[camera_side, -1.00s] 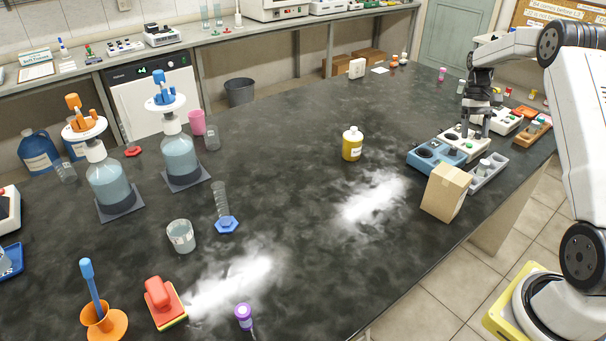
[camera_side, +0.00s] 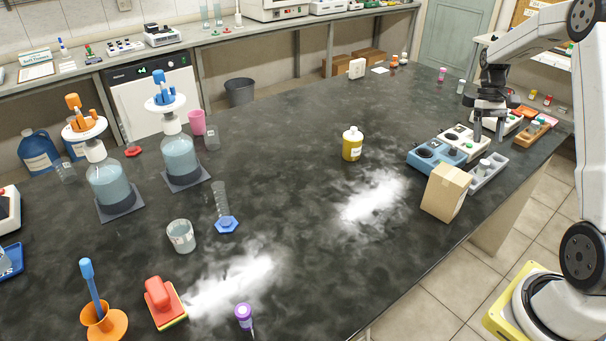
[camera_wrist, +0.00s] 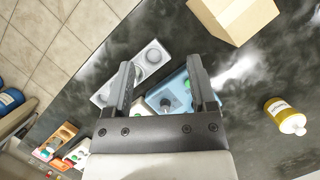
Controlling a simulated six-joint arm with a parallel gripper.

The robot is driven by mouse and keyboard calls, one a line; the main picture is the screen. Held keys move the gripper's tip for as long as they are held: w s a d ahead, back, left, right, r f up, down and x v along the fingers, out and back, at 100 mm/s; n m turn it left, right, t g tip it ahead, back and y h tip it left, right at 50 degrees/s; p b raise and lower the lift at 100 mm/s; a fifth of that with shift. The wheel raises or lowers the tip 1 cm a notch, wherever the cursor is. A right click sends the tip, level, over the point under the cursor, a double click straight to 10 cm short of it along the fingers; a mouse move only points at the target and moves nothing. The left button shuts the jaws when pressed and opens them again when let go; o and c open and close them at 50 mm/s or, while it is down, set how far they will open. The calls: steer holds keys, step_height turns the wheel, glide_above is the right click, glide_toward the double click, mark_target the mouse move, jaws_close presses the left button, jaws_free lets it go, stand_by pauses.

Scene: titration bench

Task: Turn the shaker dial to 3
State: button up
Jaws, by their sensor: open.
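A white device (camera_side: 461,136) with a dark round part and a green spot on top stands beside a blue device (camera_side: 425,163) with a dark round top. The blue device (camera_wrist: 178,82) and a dark knob with a green spot (camera_wrist: 165,104) show between and below the fingers. The fingers hide part of both devices.
A grey tray (camera_side: 478,184) with a small pale knob or vessel lies in front of the devices. A cardboard box (camera_side: 445,192) stands at the bench edge. More devices and an orange-brown rack (camera_side: 531,134) are to the right. A yellow bottle (camera_side: 352,144) stands left, with clear bench around it.

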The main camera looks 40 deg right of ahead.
steer(key=t+h, duration=0.3)
steer(key=t, duration=0.1)
glide_above(454, 148)
step_height(454, 148, down, 5)
steer(key=shift+d+f, duration=0.1)
steer(key=shift+d, duration=0.05)
steer(key=shift+f, duration=3.85)
jaws_close()
